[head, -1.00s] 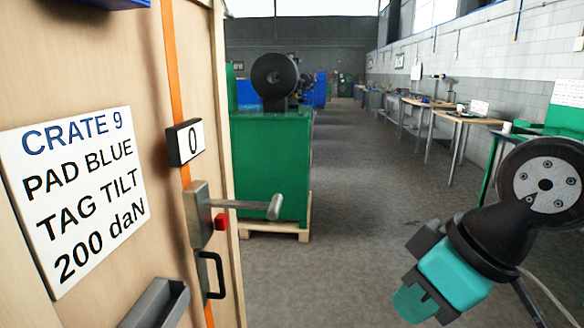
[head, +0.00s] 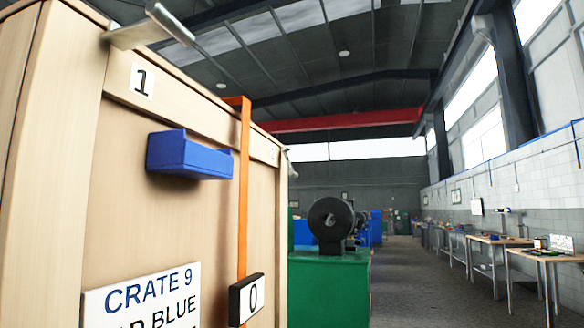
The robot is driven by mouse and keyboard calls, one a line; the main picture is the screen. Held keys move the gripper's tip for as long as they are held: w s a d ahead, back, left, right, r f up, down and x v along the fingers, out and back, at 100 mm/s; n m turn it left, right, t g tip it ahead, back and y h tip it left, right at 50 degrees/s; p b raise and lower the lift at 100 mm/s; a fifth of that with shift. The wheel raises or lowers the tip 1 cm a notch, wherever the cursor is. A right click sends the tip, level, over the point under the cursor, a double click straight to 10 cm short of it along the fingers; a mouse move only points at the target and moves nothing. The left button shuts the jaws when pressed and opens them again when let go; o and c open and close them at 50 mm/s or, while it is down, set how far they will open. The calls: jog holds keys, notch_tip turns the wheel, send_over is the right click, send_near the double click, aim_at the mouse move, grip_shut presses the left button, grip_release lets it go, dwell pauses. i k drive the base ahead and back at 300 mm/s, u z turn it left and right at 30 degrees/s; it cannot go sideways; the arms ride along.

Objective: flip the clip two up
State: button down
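A tall wooden crate (head: 180,228) fills the left of the head view. At its upper left edge sits a metal clip (head: 130,35) above a white tag marked 1 (head: 142,81); its lever (head: 170,23) sticks up toward the right. A second, small metal clip (head: 289,156) shows at the crate's far upper right corner, beside a small tag (head: 274,155) seen too obliquely to read for certain. This clip's lever position is hard to tell. My gripper is out of view.
An orange strap (head: 243,190) runs down the crate beside a blue bin (head: 190,156). A dark block marked 0 (head: 246,298) and a sign (head: 140,303) are below. A green machine (head: 330,285) stands behind; the aisle (head: 408,290) at right looks clear.

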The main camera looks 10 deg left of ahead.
aim_at(291, 173)
jog(key=k, duration=0.5)
jog(key=z, duration=1.15)
jog(key=i, duration=0.9)
jog(key=u, duration=2.05)
